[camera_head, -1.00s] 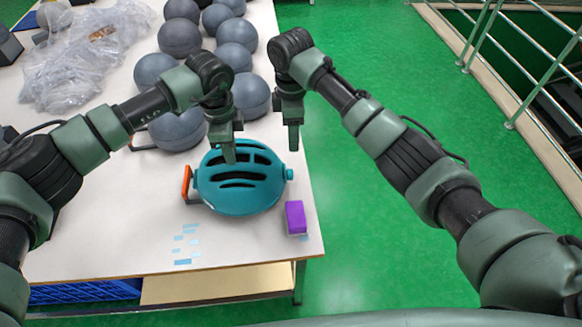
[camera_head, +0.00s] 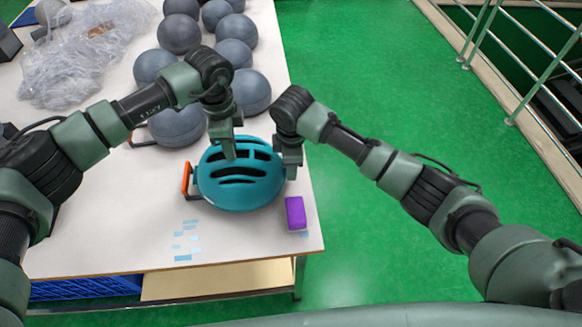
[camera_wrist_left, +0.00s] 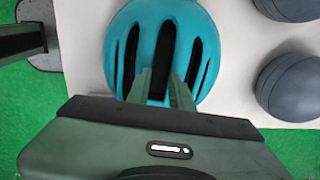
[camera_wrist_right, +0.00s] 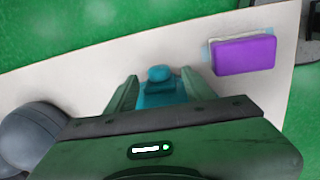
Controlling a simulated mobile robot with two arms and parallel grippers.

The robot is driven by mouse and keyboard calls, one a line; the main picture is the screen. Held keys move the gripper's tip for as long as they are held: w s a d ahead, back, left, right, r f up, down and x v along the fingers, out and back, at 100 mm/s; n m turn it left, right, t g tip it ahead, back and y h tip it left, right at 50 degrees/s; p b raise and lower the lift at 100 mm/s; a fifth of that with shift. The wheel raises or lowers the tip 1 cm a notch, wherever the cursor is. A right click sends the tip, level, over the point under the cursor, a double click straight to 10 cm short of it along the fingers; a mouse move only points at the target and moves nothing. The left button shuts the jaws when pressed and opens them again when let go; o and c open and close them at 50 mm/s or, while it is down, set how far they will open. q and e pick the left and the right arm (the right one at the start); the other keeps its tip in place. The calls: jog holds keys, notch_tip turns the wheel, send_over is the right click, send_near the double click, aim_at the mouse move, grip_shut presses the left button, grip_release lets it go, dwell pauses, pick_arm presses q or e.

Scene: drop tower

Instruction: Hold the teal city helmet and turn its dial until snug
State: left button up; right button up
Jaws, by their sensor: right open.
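The teal city helmet (camera_head: 240,190) rests on the white table, its vented shell facing up. It also fills the top of the left wrist view (camera_wrist_left: 207,30). My left gripper (camera_head: 230,153) is at the shell's top, its fingers drawn close together on the vented part. In the left wrist view its fingertips (camera_wrist_left: 160,75) reach into the vent area. My right gripper (camera_head: 291,174) is at the helmet's right end, hiding the dial in the head view. In the right wrist view the teal dial (camera_wrist_right: 159,73) shows between its open fingers (camera_wrist_right: 158,82), with gaps on both sides.
A purple block (camera_head: 296,212) lies close to the right gripper near the table edge. An orange-ended part (camera_head: 186,178) stands at the helmet's left. Several grey balls (camera_head: 178,125) and clear plastic wrap (camera_head: 75,70) lie behind. Light blue strips (camera_head: 185,240) mark the front table.

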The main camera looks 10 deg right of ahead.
jog(key=shift+w+f, duration=0.15)
jog(key=shift+f, duration=0.8)
jog(key=shift+w+f, duration=0.1)
jog(key=shift+f, duration=0.8)
grip_shut()
jog(key=shift+w+g, duration=0.25)
jog(key=shift+g, duration=0.7)
jog(key=shift+w+g, duration=0.2)
jog(key=shift+g, duration=0.75)
jog(key=shift+s+g, duration=0.15)
jog(key=shift+g, duration=0.15)
grip_release()
